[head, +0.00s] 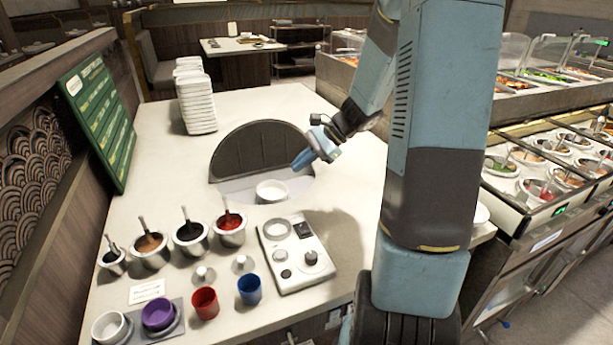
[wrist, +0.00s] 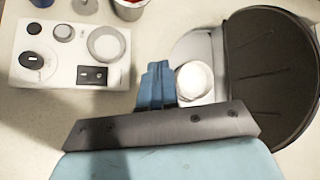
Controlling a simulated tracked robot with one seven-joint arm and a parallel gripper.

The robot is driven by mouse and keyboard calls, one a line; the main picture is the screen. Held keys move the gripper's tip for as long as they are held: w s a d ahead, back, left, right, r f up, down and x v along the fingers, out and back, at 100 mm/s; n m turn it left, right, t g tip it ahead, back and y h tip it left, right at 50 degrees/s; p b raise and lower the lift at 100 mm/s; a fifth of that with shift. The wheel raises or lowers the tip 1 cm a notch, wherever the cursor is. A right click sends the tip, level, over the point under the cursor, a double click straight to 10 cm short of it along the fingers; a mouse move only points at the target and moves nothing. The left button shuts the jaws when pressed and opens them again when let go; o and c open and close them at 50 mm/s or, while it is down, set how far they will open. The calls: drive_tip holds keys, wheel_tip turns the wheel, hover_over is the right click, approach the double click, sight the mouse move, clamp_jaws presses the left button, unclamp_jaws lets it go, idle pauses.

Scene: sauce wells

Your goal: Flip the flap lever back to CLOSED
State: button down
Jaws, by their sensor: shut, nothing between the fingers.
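A white control panel (head: 267,262) lies on the counter with a black knob (head: 312,259), a black rocker switch (head: 303,230) and a pale ring. It also shows at upper left in the wrist view (wrist: 62,83). I cannot tell which control is the flap lever, or read any label. Behind the panel, a dark half-round flap (head: 262,150) stands raised over a recess in the counter; it is at right in the wrist view (wrist: 265,80). A white bowl (head: 272,190) sits in the recess. My gripper (head: 300,161) is shut and empty, above the recess beside the bowl, apart from the panel.
Several sauce wells (head: 190,236) stand left of the panel, with a red cup (head: 205,302) and a blue cup (head: 249,289) in front. A stack of white dishes (head: 196,100) stands at the back. The counter left of the flap is clear.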

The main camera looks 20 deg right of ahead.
drive_tip(key=s+a+r+n+t+h, duration=0.1)
drive_tip(key=s+r+n+h, duration=0.3)
drive_tip(key=s+r+n, duration=0.3)
drive_tip(key=s+a+r+n+t+h, duration=0.2)
drive_tip(key=s+r+n+h, duration=0.3)
drive_tip(key=s+r, duration=0.5)
drive_tip(key=shift+s+r+n, duration=0.4)
drive_tip(key=shift+s+n, duration=0.8)
drive_tip(key=shift+s, duration=1.75)
